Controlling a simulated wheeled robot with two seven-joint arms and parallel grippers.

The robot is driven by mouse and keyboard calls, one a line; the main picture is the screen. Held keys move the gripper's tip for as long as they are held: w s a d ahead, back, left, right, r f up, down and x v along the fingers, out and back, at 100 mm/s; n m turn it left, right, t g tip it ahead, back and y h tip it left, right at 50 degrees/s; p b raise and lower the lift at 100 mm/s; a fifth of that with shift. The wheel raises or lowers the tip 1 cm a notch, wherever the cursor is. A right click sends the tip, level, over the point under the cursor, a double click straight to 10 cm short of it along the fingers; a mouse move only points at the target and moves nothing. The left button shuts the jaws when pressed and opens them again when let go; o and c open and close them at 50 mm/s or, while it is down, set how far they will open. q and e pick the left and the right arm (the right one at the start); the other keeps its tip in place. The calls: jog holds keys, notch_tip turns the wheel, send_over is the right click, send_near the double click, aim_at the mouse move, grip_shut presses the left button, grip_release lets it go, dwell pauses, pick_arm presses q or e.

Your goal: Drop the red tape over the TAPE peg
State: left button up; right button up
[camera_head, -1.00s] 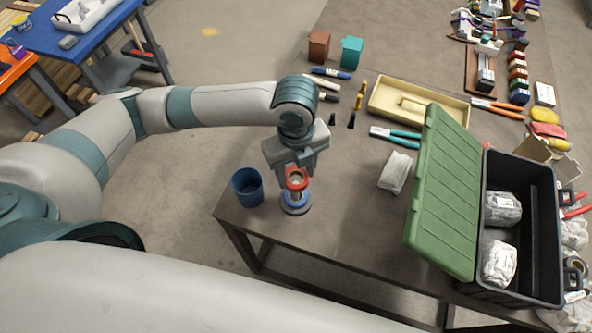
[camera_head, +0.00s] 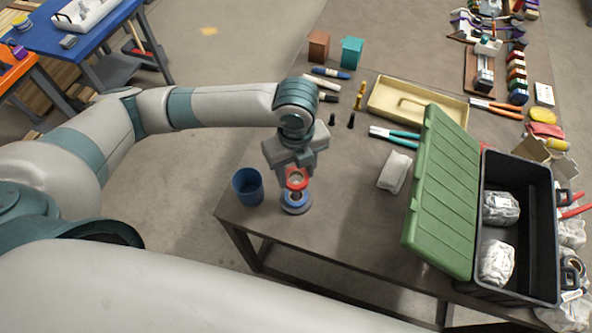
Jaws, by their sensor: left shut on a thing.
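The red tape (camera_head: 297,184) is a small red ring. My left gripper (camera_head: 295,175) points down and is shut on it near the front left corner of the brown table. Just below it is a round stand with a blue ring (camera_head: 295,205) around it and a grey base. This looks like the TAPE peg; no label can be read. The red tape overlaps the top of the stand in the picture. I cannot tell whether it is around the peg or just above it. My right gripper is not in view.
A blue cup (camera_head: 247,187) stands just left of the stand. A white packet (camera_head: 394,172), an open green-lidded toolbox (camera_head: 443,195) and a cream tray (camera_head: 417,103) are to the right.

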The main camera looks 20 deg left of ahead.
pick_arm(q)
jog(key=shift+f, duration=0.4)
jog(key=o, duration=1)
jog(key=shift+r, duration=0.9)
jog(key=shift+r+b, duration=1.5)
jog(key=shift+r, duration=6.35)
